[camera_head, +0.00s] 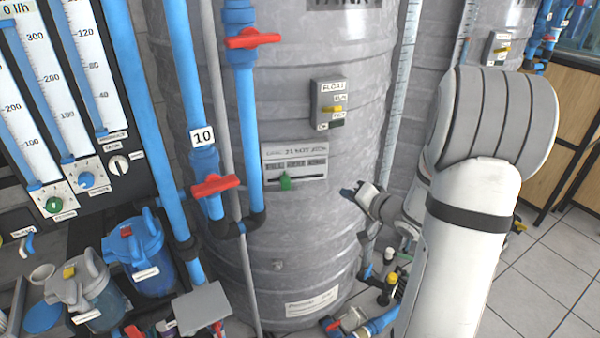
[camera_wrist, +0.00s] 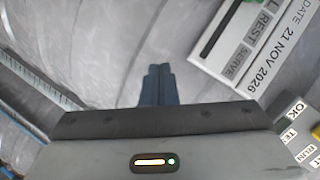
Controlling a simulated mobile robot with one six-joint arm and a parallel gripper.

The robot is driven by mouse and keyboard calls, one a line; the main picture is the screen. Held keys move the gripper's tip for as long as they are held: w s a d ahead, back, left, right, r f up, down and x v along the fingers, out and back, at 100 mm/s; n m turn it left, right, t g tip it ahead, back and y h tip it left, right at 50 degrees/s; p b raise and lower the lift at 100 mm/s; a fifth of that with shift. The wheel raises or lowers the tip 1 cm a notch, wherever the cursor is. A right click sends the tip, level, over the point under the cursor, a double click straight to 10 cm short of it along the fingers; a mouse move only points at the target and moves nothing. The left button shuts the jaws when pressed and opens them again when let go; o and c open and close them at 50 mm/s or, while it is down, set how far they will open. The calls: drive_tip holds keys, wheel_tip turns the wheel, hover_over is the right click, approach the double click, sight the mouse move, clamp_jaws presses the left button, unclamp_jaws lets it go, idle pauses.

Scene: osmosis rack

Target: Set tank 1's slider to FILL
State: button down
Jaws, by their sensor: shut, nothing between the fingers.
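Tank 1 (camera_head: 350,60) is a large grey ribbed cylinder in the middle of the head view. Its slider plate (camera_head: 310,151) has a dark slot under the labels FILL, REST and SERVE. The green slider knob (camera_head: 285,182) stands in the slot toward its left part, below FILL and REST; I cannot tell its exact stop. In the wrist view the plate (camera_wrist: 228,75) is at upper right, with the knob mostly cut off at the top edge. My gripper (camera_head: 349,191) is right of the plate, apart from the knob; its dark fingers (camera_wrist: 157,74) are shut and empty.
A float switch box (camera_head: 321,92) with a yellow lever is above right of the plate. Blue pipes with red valve handles (camera_head: 215,186) run at left. A grey pipe (camera_head: 230,130) stands beside the tank. Fittings (camera_head: 390,280) sit below my gripper.

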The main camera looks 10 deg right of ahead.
drive_tip(key=s+r+m+y+p, duration=0.2)
drive_tip(key=s+r+y, duration=0.1)
drive_tip(key=s+y, duration=0.3)
approach(299, 177)
drive_tip(key=shift+y, duration=0.4)
drive_tip(key=x, duration=0.4)
drive_tip(key=shift+w+f, duration=0.25)
drive_tip(key=shift+a, duration=1.8)
